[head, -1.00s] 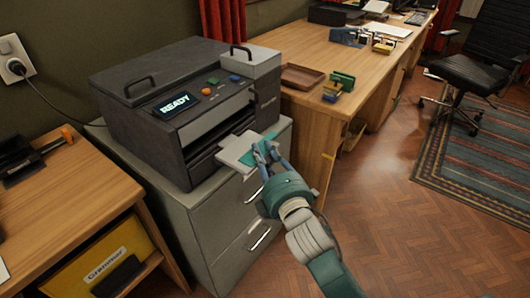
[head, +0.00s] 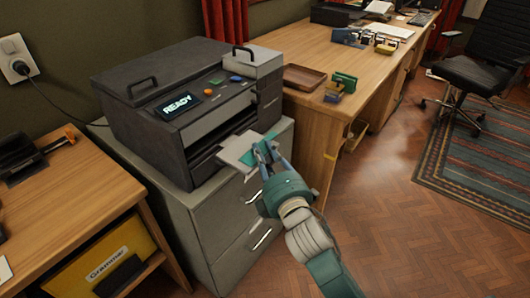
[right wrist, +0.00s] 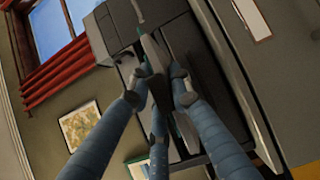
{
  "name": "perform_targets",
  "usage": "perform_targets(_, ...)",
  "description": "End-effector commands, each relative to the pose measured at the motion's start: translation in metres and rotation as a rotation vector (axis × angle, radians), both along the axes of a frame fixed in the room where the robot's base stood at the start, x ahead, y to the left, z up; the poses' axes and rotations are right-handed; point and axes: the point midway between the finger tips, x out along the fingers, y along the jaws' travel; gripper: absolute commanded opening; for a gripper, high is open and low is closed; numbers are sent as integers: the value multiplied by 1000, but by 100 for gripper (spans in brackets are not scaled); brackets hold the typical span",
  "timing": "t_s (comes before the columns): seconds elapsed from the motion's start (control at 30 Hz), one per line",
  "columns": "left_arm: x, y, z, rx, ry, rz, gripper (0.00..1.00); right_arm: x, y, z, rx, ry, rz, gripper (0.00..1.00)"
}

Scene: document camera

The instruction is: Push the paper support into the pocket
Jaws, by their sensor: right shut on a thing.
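The document machine (head: 165,95) is dark, with a lit READY display (head: 180,105), and stands on a grey drawer cabinet. A dark slot (head: 222,141) runs along its lower front. My right gripper (head: 266,152) is shut on a thin pale plate (head: 238,150) with a teal part, which seems to be the paper support. The plate is held roughly flat at the front of the slot; whether its far edge is inside, I cannot tell. In the right wrist view the fingers (right wrist: 160,88) close around the plate, seen edge-on (right wrist: 154,52). My left gripper is not in view.
The grey cabinet (head: 207,229) stands below the machine. A wooden desk (head: 323,66) at the right bears a brown tray (head: 304,78) and small green and yellow items. A wooden table (head: 75,185) is at the left.

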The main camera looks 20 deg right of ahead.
Motion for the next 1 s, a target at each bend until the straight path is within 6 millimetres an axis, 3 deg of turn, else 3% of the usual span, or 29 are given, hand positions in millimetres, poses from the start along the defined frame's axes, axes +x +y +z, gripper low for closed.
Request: perform_targets(1.0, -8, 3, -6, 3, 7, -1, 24, 5, 4, 1, 1, -1, 1, 0)
